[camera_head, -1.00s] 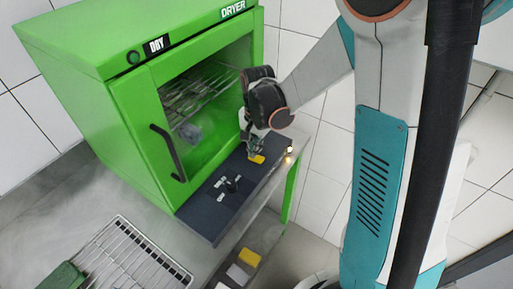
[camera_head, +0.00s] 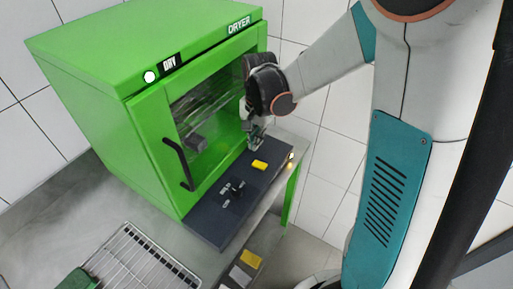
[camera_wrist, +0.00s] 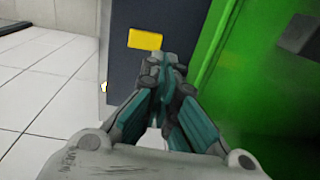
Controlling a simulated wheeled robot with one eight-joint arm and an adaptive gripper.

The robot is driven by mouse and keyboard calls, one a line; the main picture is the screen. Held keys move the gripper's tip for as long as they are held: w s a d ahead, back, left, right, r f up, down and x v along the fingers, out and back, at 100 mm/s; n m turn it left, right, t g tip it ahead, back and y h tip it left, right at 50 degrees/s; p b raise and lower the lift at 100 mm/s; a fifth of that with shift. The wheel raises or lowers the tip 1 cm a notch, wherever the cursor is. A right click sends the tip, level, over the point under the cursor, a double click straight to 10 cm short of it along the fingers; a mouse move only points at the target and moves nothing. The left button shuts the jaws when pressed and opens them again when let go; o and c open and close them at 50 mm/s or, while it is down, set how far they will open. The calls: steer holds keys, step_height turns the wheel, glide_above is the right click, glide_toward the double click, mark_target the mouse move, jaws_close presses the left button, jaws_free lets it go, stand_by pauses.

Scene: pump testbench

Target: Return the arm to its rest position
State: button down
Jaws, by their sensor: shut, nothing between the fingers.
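My gripper (camera_head: 257,140) is shut and empty. It hangs just above the dark control panel (camera_head: 208,226), close to the right edge of the green dryer's front. My arm reaches down to it from the upper right. In the wrist view the closed fingertips (camera_wrist: 163,68) point at the dark panel, near a yellow label (camera_wrist: 145,39). The green dryer (camera_head: 100,60) stands to the left, with its door handle (camera_head: 179,164) at the left of the front. Whether the fingertips touch anything cannot be told.
A wire rack (camera_head: 140,262) with a green object (camera_head: 76,280) lies at the lower left. The panel carries a small dark knob or switch (camera_head: 236,191) and a yellow label (camera_head: 260,164). White tiled wall and floor lie right of the bench. A green leg (camera_head: 291,195) supports the bench.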

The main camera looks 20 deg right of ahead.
step_height(320, 180, up, 7)
steer(key=p, duration=0.2)
steer(key=s+a+r+n+t+b, duration=0.1)
steer(key=s+r+n+t+b, duration=0.2)
steer(key=s, duration=1.4)
steer(key=n+t+b, duration=0.3)
steer(key=n, duration=0.4)
steer(key=shift+a+r+n+t, duration=0.15)
steer(key=shift+n+t, duration=0.25)
